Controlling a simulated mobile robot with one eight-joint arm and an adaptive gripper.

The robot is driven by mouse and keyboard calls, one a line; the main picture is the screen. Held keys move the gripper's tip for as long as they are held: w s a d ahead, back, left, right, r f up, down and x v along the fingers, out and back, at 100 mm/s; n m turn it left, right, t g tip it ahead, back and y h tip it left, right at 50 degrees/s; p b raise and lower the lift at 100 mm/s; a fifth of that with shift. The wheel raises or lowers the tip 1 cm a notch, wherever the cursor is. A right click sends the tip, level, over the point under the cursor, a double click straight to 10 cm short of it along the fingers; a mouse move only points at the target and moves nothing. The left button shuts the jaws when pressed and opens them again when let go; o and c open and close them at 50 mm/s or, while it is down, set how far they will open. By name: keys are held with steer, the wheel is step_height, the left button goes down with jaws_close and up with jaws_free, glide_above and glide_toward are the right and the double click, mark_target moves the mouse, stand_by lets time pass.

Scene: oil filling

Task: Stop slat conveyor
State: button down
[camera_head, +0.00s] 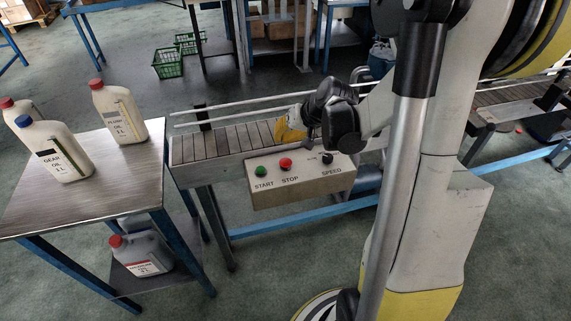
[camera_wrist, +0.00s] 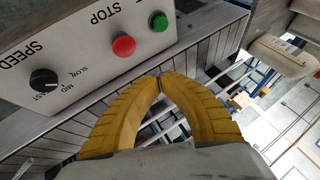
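The slat conveyor (camera_head: 215,145) runs across the middle of the head view. A control box (camera_head: 300,185) on its near side carries a red STOP button (camera_head: 285,163), a green START button (camera_head: 261,171) and a black SPEED knob (camera_head: 327,157). The wrist view shows the red button (camera_wrist: 124,45), green button (camera_wrist: 160,22) and knob (camera_wrist: 43,79) unobstructed. My gripper (camera_wrist: 162,77) has yellow curved fingers whose tips meet with nothing between them. It is over the slats beside the box, apart from the red button. In the head view, my gripper (camera_head: 283,130) is partly hidden by my wrist.
A metal table (camera_head: 110,185) at left holds several oil bottles, including a blue-capped gear oil bottle (camera_head: 53,150). A red-capped grey canister (camera_head: 140,255) sits on its lower shelf. Green baskets (camera_head: 168,64) lie on the floor behind. A rail (camera_head: 235,104) runs along the conveyor's far side.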

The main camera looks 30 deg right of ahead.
mark_target(282, 161)
step_height(282, 161, down, 6)
steer(key=b, duration=0.4)
steer(key=shift+f+b, duration=0.25)
steer(key=shift+b, duration=0.05)
stand_by(0.9)
steer(key=shift+f+b, duration=0.4)
steer(key=shift+b, duration=0.05)
steer(key=shift+f+b, duration=0.45)
steer(key=shift+f, duration=0.1)
stand_by(0.5)
steer(key=shift+r, duration=0.2)
steer(key=shift+r+p, duration=0.7)
steer(key=shift+r, duration=0.1)
steer(key=shift+r+p, duration=1.9)
steer(key=shift+r, duration=0.65)
